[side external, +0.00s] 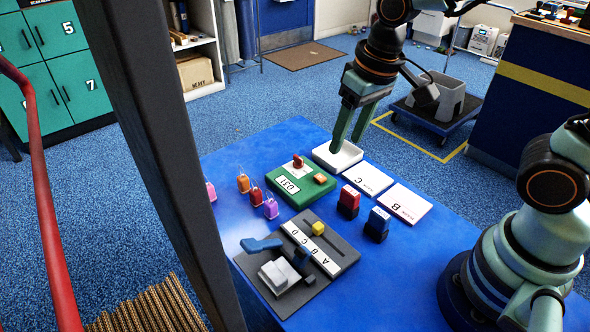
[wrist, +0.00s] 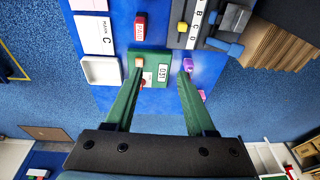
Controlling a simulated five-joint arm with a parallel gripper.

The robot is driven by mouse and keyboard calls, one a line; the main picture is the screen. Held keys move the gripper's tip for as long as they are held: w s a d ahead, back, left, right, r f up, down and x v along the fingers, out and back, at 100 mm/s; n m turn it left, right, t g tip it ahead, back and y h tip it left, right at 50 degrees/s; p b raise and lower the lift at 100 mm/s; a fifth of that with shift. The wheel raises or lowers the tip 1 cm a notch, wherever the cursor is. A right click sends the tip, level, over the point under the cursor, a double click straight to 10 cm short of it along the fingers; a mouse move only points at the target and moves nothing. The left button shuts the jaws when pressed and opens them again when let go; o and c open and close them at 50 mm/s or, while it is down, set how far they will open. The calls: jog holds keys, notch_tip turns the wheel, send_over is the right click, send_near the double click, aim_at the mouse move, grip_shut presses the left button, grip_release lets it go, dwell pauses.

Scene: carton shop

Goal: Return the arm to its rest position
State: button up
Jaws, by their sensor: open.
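My gripper (side external: 347,145) is at the far side of the blue table (side external: 225,165), above or near the white tray (side external: 325,156); I cannot tell the exact height. Its two green fingers point down, spread apart, with nothing visible between them in the side view. In the wrist view the gripper (wrist: 161,72) frames the green block (wrist: 152,57) labelled 031, which lies beyond the fingertips. In the side view this green block (side external: 292,203) lies on the table, carrying a small red piece (side external: 298,161) and a small orange piece (side external: 320,179).
Cards C (side external: 368,179) and B (side external: 405,203), a red stamp (side external: 348,202) and a blue stamp (side external: 377,224) are on the right. Several padlocks (side external: 243,184) stand left. A grey fixture (side external: 341,249) with a yellow block (side external: 318,229) is nearer. A dark post (side external: 160,150) blocks part of the view.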

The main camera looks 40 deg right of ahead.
jog(key=s+d+r+t, duration=0.2)
jog(key=d+r+t, duration=0.1)
jog(key=d+r, duration=0.2)
jog(key=shift+s+d+h, duration=0.3)
jog(key=shift+d, duration=0.75)
